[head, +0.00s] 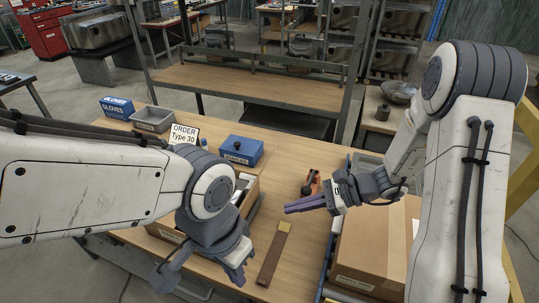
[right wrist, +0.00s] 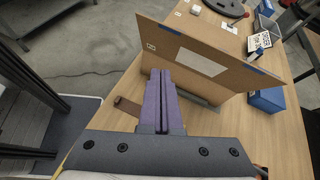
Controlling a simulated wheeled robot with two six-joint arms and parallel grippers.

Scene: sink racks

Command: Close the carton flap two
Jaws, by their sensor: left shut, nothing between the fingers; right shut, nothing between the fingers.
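An open cardboard carton (head: 251,196) stands on the table, mostly hidden behind my left arm; grey items show inside it. In the right wrist view, an upright cardboard panel (right wrist: 160,50) with a pale label and blue marks on its top edge stands past my right fingers. I cannot tell whether it is a flap or a wall. My right gripper (head: 287,208) is shut and empty, pointing left above the table; its purple fingers (right wrist: 160,85) overlap the panel in view, contact unclear.
A closed carton (head: 372,240) stands at the right under my right arm. A brown strip with a yellow end (head: 271,257) lies on the table. A blue box (head: 241,151), an order sign (head: 184,134), a grey bin (head: 152,119) and an orange-black tool (head: 310,183) stand farther back.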

